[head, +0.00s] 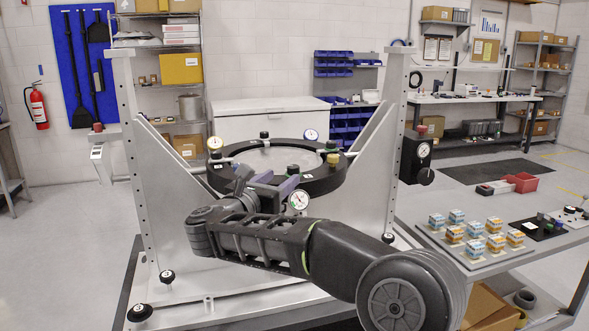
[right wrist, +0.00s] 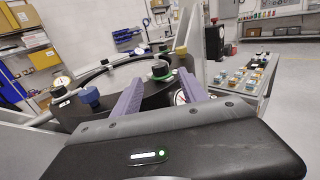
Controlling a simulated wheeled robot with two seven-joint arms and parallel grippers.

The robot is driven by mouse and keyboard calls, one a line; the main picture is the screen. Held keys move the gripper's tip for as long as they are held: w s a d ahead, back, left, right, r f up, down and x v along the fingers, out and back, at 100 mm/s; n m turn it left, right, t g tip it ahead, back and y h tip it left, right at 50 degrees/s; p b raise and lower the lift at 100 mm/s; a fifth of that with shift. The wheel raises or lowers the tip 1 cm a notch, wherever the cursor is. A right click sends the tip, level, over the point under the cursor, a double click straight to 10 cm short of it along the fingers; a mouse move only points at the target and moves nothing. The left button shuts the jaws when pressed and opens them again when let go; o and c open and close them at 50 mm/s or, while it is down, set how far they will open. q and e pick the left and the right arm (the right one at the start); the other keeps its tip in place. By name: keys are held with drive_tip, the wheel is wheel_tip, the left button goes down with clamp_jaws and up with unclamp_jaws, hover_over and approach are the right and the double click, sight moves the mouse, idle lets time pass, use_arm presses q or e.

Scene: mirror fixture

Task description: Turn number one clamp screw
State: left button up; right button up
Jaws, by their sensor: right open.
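The mirror fixture's black ring (head: 325,183) lies between two upright grey plates, with a pale mirror disc (head: 270,158) in it. Knobs stand around the ring: a black one (head: 264,134) at the back and an olive one (head: 332,158) at the right. The right wrist view shows a blue knob (right wrist: 89,97), a yellow knob (right wrist: 181,55) and a dark green-black knob (right wrist: 160,70). I cannot read which is number one. My right gripper (head: 275,184) is open at the ring's front edge. In the right wrist view its purple fingers (right wrist: 159,90) point toward the green-black knob; contact is unclear.
Dial gauges sit around the ring, one (head: 298,199) close by the right gripper. A grey table (head: 450,235) with several small blocks stands at the right. The upright plates (head: 350,170) bound the fixture's sides. Open floor (head: 60,230) lies at the left.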

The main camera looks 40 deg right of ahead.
sight(290, 171)
drive_tip(key=p+x, duration=0.2)
drive_tip(key=x, duration=0.4)
drive_tip(key=shift+w+d+r, duration=0.15)
drive_tip(key=shift+d, duration=0.1)
drive_tip(key=shift+w+d+p, duration=0.25)
drive_tip(key=shift+d+p, duration=0.1)
drive_tip(key=shift+d, duration=0.15)
clamp_jaws()
